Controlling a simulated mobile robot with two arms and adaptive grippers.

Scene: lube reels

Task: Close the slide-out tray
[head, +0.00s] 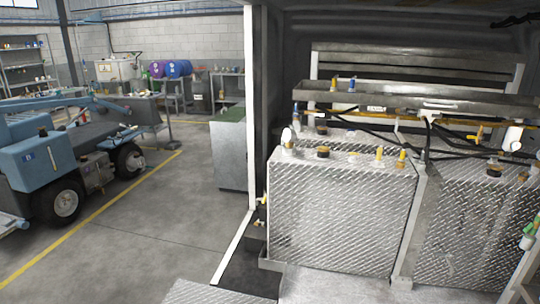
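Neither of my grippers is in view. A long, shallow grey metal tray (335,97) runs across the upper right, above the diamond-plate tanks. Small bottles (351,85) stand at its left part. A flat diamond-plate panel (222,293) juts in at the bottom edge, left of centre, and is cut off by the frame. I cannot tell which of these is the slide-out tray, or how far it is out.
Diamond-plate tanks (340,215) with caps and yellow valves fill the right side. A white post (250,100) borders the enclosure. At left are a blue vehicle (35,160), a grey-green cabinet (230,150) and open concrete floor (140,240). Drums (178,69) stand at the back.

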